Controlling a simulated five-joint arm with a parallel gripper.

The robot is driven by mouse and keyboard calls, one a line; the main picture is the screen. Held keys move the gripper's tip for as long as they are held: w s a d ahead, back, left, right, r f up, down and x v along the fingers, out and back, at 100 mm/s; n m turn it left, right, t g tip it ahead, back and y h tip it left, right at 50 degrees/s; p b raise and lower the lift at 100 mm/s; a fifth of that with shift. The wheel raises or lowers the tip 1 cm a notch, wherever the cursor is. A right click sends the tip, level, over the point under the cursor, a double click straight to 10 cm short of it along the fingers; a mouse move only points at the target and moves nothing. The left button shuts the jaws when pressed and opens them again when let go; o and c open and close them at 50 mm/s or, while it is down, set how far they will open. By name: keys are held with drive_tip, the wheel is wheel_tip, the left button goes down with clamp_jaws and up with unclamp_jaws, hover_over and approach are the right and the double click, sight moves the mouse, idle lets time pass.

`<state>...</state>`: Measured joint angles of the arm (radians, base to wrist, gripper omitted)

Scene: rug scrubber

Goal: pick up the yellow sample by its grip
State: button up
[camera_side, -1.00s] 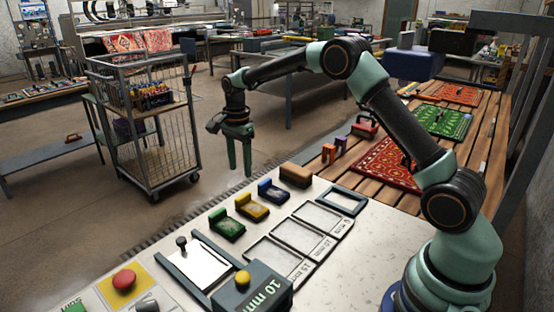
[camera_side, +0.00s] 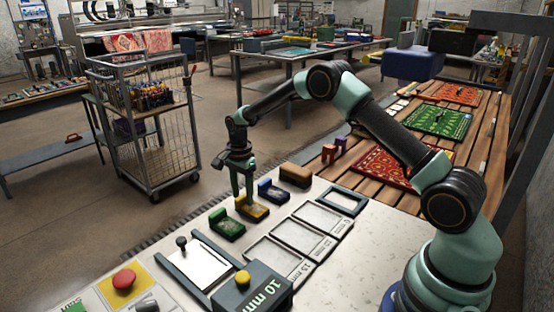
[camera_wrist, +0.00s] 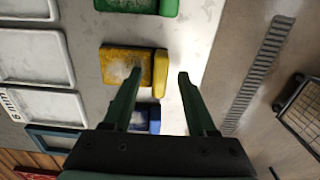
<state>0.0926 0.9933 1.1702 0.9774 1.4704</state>
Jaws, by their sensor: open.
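The yellow sample (camera_side: 258,212) lies on the pale bench between the green sample (camera_side: 227,226) and the blue sample (camera_side: 273,191). In the wrist view the yellow sample (camera_wrist: 125,66) has a worn flat pad and a raised yellow grip (camera_wrist: 160,68) along its right side. My gripper (camera_side: 244,198) points down at the yellow sample, with its fingers partly covering it in the side view. In the wrist view my gripper (camera_wrist: 159,75) is open, with the grip between its fingertips in the picture. I cannot tell whether either finger touches it.
The green sample (camera_wrist: 140,5) and blue sample (camera_wrist: 152,122) sit close on either side. Several shallow trays (camera_side: 297,236), a brown block (camera_side: 296,175) and a dark frame (camera_side: 343,200) share the bench. A control box (camera_side: 250,290) stands at the front.

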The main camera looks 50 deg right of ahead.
drive_tip(key=shift+c, duration=0.3)
clamp_jaws()
drive_tip(key=shift+r, duration=0.1)
